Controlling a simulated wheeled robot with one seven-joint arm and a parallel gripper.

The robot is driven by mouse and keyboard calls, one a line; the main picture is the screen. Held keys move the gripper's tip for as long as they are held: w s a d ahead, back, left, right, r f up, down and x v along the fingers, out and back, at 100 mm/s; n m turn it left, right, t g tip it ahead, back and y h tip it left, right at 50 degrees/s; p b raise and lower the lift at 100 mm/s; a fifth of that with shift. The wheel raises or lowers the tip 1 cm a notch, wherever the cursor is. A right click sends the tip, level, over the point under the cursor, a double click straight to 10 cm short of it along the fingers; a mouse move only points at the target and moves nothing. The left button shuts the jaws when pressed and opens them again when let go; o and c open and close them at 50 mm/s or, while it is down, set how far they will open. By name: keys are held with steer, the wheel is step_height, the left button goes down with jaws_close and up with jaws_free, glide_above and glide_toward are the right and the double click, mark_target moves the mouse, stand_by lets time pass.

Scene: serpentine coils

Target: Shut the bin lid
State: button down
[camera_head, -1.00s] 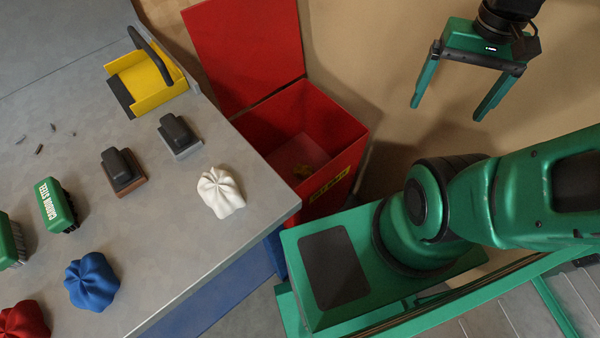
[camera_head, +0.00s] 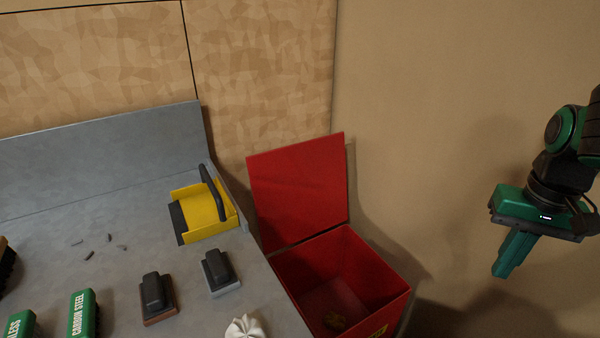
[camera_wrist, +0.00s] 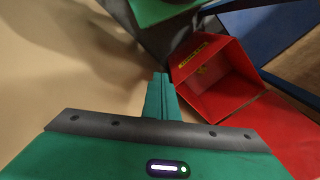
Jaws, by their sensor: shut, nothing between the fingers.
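The red bin (camera_head: 392,282) stands beside the right end of the grey bench in the head view. Its red lid (camera_head: 300,190) is open, standing up at the back and leaning against the wall side.
A tan wall (camera_head: 430,120) stands behind. The space between gripper and bin looks clear.

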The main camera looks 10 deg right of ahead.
steer(key=w+a+r+n+t, duration=0.1)
steer(key=w+a+r+n, duration=0.15)
steer(key=w, duration=0.75)
steer(key=w+a+r+n, duration=0.1)
steer(key=w+r, duration=0.2)
steer(key=w, duration=0.8)
steer(key=w+a+r+n+t, duration=0.1)
steer(key=w+a+r, duration=0.15)
steer(key=w, duration=0.75)
steer(key=w+a+f+n+t+y, duration=0.1)
steer(key=w+a+n, duration=0.2)
steer(key=w+a, duration=1)
steer(key=w+a+f+n, duration=0.2)
steer(key=w+a+n, duration=0.1)
steer(key=w+a, duration=1.05)
steer(key=a+x, duration=0.1)
steer(key=x, duration=0.9)
steer(key=shift+s+d+r, duration=0.1)
steer(key=shift+s+d, duration=0.2)
steer(key=shift+s, duration=0.35)
steer(key=shift+s+d+r, duration=0.15)
steer(key=shift+s+d, duration=0.15)
steer(key=shift+s, duration=0.35)
steer(key=shift+s+d+r, duration=0.1)
steer(key=shift+s+d, duration=0.2)
steer(key=shift+s, duration=0.4)
